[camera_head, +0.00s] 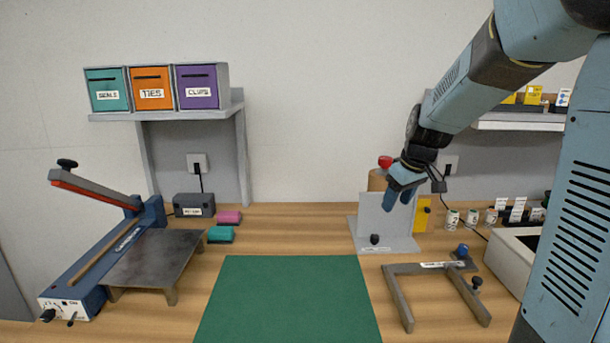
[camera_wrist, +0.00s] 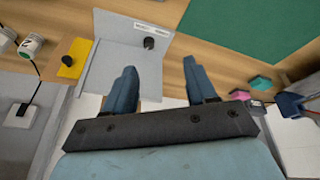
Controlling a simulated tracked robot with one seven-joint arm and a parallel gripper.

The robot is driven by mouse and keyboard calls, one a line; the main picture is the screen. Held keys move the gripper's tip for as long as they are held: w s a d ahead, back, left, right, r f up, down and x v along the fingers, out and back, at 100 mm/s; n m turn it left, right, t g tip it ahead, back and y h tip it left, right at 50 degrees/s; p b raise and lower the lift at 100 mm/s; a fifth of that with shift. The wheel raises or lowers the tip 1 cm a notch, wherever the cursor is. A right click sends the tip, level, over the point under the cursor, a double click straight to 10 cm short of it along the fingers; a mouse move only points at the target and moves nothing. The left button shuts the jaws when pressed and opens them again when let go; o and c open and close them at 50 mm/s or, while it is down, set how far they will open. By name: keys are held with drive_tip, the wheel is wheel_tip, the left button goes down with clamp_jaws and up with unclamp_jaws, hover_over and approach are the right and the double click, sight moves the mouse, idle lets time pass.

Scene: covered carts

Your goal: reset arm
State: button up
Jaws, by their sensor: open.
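My gripper (camera_head: 398,198) hangs from my blue arm at the right of the head view, in front of a grey upright plate stand with a black knob (camera_head: 385,235). In the wrist view my gripper (camera_wrist: 160,85) shows two blue fingers spread apart with nothing between them. Wooden tabletop and part of the grey stand (camera_wrist: 105,60) lie beyond the fingers there. I cannot tell from the frames whether a finger touches the stand.
A green mat (camera_head: 290,300) lies clear at the centre front. A blue sealer (camera_head: 110,250) stands at left, a grey U-shaped frame (camera_head: 400,300) at right. A shelf holds three labelled boxes (camera_head: 152,88). Teal and pink blocks (camera_head: 221,234) lie near the sealer.

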drive_tip(key=s+r+m+t, duration=0.1)
drive_tip(key=s+r+m, duration=0.2)
drive_tip(key=s, duration=1)
drive_tip(key=s+r+m+h, duration=0.1)
drive_tip(key=s+r+m, duration=0.2)
drive_tip(key=s, duration=1)
drive_tip(key=shift+a+r+t, duration=0.2)
drive_tip(key=shift+a+t, duration=0.15)
drive_tip(key=shift+t, duration=0.05)
drive_tip(key=shift+s, duration=0.1)
drive_tip(key=shift+c, duration=0.2)
